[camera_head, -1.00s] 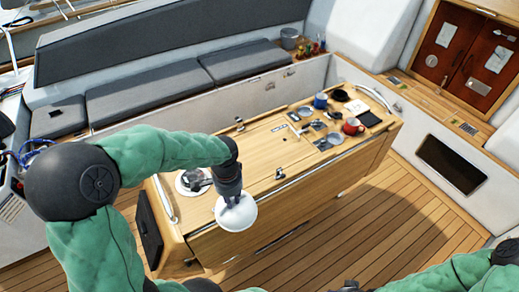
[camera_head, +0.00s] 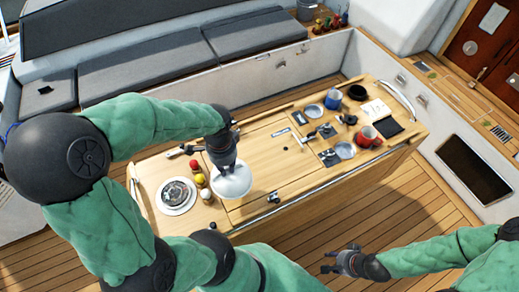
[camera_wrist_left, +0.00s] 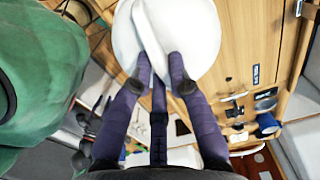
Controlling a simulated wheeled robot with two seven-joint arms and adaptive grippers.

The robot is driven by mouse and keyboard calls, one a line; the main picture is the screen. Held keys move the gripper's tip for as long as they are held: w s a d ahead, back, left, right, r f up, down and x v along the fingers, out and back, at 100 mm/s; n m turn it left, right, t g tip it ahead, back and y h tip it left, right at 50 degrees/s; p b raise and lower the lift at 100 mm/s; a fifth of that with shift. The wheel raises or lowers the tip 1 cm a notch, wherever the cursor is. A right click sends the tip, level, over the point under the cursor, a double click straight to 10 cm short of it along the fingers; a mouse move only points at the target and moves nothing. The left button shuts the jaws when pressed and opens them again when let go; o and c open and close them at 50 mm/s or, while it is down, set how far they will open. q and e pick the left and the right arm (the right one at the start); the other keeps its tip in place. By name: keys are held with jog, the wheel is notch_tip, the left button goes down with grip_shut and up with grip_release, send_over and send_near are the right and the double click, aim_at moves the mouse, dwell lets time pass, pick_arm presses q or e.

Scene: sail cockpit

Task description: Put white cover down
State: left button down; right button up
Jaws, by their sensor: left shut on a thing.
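The white cover (camera_head: 232,184) is a shallow round lid held at the left-middle of the wooden table. My left gripper (camera_head: 226,165) points down and is shut on it from above. In the left wrist view the cover (camera_wrist_left: 195,30) fills the top middle, with its raised handle bar close to the fingers of the gripper (camera_wrist_left: 160,75). The cover looks just above or on the table; I cannot tell if it touches. My right gripper (camera_head: 338,262) is empty, fingers spread, over the deck in front of the table.
A white plate with a round dark item (camera_head: 176,195) sits left of the cover, with small red, yellow and white items (camera_head: 200,180) between. Blue mug (camera_head: 333,99), red mug (camera_head: 367,136) and a grey bowl (camera_head: 345,150) stand at the right. The table's middle is bare.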

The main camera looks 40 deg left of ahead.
pick_arm(q)
jog(key=shift+w+d+f, duration=0.1)
jog(key=shift+w+d, duration=0.1)
jog(key=shift+d, duration=0.05)
jog(key=w+d+f, duration=0.2)
jog(key=w+f, duration=1)
jog(key=shift+w+f+p, duration=0.2)
jog(key=shift+f+p, duration=0.05)
jog(key=shift+p, duration=0.1)
jog(key=shift+d, duration=0.15)
jog(key=c, duration=1.6)
grip_release()
jog(key=shift+f, duration=0.2)
jog(key=o, duration=0.4)
jog(key=shift+r, duration=0.15)
